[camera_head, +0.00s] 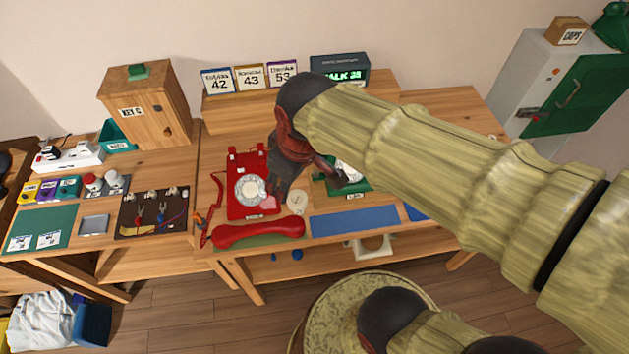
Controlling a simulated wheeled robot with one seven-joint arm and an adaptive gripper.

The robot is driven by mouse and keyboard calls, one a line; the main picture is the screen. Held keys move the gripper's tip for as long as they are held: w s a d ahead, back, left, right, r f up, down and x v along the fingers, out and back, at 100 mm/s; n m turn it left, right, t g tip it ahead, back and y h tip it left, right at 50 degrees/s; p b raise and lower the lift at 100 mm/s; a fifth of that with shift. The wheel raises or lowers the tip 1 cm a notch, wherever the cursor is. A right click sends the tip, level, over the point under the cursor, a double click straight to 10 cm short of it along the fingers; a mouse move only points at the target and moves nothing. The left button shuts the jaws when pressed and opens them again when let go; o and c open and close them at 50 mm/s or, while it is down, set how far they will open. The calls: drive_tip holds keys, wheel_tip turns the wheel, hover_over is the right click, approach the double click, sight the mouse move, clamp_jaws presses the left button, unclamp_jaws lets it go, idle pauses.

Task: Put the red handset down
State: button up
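The red handset (258,231) lies lengthwise at the front of the table, over a green mat (262,241) that shows along its edge. The red dial phone (246,209) stands just behind it, with its white dial facing up and its cradle bare. My gripper (279,194) is dark and points down just right of the red phone, behind the handset's right end. It looks apart from the handset. Its fingertips are small and dark, so I cannot tell how far they are open. My arm comes in from the right and hides part of the table.
A green phone (359,186) is partly hidden behind my wrist. A pale round disc (297,202) lies right of the red phone. An empty blue mat (355,221) lies at the front right. Number cards (249,78) and a lit display box (340,72) stand at the back.

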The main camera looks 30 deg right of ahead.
drive_tip(key=s+d+r+m+t, duration=0.2)
drive_tip(key=s+d+r+m, duration=0.1)
drive_tip(key=s+m, duration=0.2)
drive_tip(key=shift+s+d+r, duration=0.25)
drive_tip(key=shift+s+r, duration=0.05)
drive_tip(key=shift+s, duration=0.05)
drive_tip(key=shift+o, duration=0.4)
idle(2.7)
